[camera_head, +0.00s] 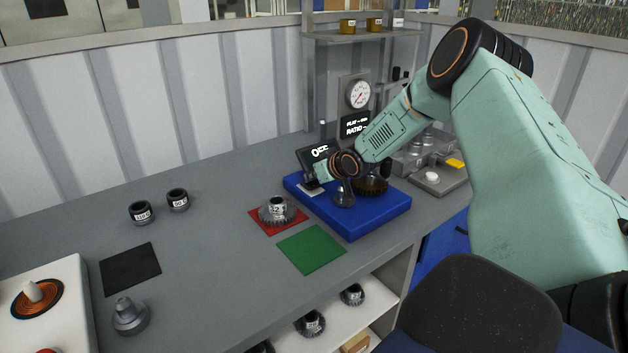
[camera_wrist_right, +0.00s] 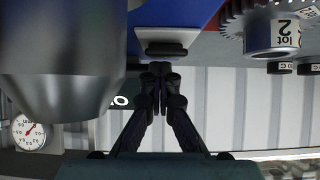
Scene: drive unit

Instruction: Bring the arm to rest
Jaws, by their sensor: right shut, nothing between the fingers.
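My right arm reaches in from the right in the head view, with its gripper (camera_head: 317,177) low over the left back part of the blue base (camera_head: 366,222). In the right wrist view the two black fingers of this gripper (camera_wrist_right: 160,76) are together with nothing between them. Their tips are close to a dark bar on a pale plate (camera_wrist_right: 168,18); I cannot tell if they touch it. A large metal shaft (camera_wrist_right: 60,55) fills the left of the wrist view, close beside the fingers. It stands on the blue base in the head view (camera_head: 344,195). My left gripper is not in view.
A gear marked 2 (camera_head: 277,211) sits on a red mat (camera_head: 299,217), left of the base. A green mat (camera_head: 311,250) and a black mat (camera_head: 130,269) are bare. A display (camera_head: 318,152) and a gauge (camera_head: 358,94) stand behind.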

